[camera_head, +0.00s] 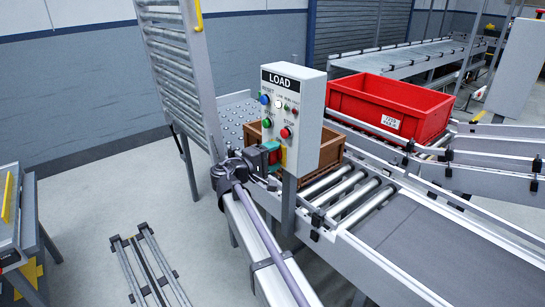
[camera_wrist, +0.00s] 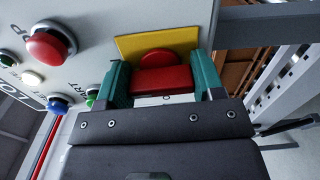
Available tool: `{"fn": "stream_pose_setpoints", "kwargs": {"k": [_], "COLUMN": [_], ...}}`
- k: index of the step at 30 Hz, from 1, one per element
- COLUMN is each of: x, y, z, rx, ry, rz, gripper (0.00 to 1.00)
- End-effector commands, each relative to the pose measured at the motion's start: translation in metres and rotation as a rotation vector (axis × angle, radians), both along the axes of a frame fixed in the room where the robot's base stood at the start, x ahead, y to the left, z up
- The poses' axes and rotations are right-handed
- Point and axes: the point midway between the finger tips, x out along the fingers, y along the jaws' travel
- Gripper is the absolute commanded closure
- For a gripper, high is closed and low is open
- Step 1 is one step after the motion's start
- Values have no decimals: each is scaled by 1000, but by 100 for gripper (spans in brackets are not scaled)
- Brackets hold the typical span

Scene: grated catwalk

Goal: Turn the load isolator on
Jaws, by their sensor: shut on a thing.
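The grey LOAD control box (camera_head: 309,103) stands on a post beside the conveyor. The load isolator is a red rotary handle (camera_wrist: 163,79) on a yellow plate (camera_wrist: 133,46) low on the box. In the wrist view its red bar lies between the two green fingers. My gripper (camera_wrist: 162,86) is shut on that handle, with a finger at each end of the bar. A white part with a small dark mark (camera_wrist: 168,98) shows just below the bar. In the head view my gripper (camera_head: 271,154) is at the box's lower edge and hides most of the isolator.
A red push button (camera_wrist: 48,47), a blue one (camera_wrist: 59,103) and small lamps sit close to my gripper on the box. A brown crate (camera_head: 331,151) is behind the box on the conveyor. A red tote (camera_head: 387,101) stands further right. Roller conveyor (camera_head: 345,195) runs right.

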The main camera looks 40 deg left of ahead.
Motion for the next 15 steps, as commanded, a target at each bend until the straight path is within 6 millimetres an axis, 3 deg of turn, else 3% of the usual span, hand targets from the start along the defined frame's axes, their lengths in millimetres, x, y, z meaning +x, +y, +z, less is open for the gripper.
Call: {"fn": "stream_pose_setpoints", "kwargs": {"k": [15], "x": [0], "y": [0], "z": [0], "rx": [67], "ry": [-12], "rz": [0], "gripper": [62]}}
